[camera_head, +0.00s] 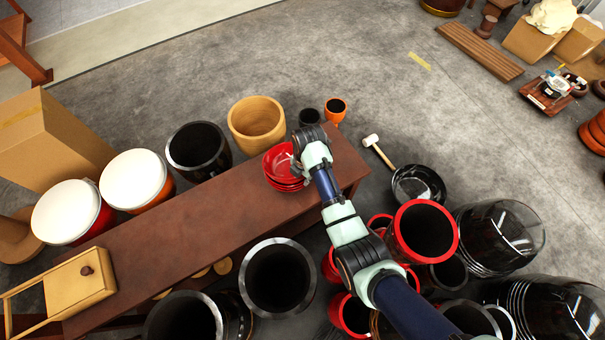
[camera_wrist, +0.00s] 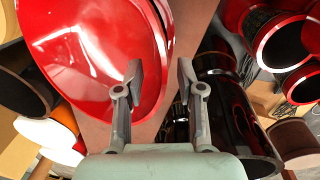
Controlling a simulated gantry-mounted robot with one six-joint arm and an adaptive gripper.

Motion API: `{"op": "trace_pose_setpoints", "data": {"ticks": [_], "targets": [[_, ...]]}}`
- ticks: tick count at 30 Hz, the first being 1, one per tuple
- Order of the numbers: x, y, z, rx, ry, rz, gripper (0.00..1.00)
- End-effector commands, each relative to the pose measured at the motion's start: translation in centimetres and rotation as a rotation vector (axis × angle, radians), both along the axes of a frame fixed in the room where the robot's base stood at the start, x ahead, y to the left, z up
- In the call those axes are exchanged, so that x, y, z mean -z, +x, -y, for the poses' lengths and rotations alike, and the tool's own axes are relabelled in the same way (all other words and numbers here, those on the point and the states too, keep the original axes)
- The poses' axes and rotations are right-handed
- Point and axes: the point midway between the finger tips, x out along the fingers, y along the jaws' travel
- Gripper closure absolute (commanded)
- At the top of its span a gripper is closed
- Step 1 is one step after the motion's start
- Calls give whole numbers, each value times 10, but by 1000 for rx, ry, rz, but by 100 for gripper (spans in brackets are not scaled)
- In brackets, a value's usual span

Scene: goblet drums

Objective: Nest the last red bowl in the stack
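A stack of glossy red bowls (camera_head: 281,166) sits near the right end of the brown bench, several nested together. No separate red bowl shows away from the stack. In the wrist view a red bowl (camera_wrist: 85,50) fills the left side, its inside facing the camera. My gripper (camera_wrist: 160,85) is open, with a clear gap between its fingers. The left finger overlaps the bowl's inside in the picture and the right finger lies past its rim. Contact with the rim cannot be told. In the head view my wrist is at the stack's right side and partly hides it.
The brown bench (camera_head: 190,218) runs diagonally, its middle bare. A wooden drum shell (camera_head: 256,122), a black drum (camera_head: 198,150) and white-topped drums (camera_head: 134,178) stand behind it. More black and red drums (camera_head: 424,232) crowd the front and right. A mallet (camera_head: 376,148) lies on the floor.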

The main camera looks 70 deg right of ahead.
Motion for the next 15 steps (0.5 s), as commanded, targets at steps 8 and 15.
{"op": "trace_pose_setpoints", "data": {"ticks": [8, 15], "targets": [[-1, 0, 0, 0, 0, 0, 85], [-1, 0, 0, 0, 0, 0, 100]]}}
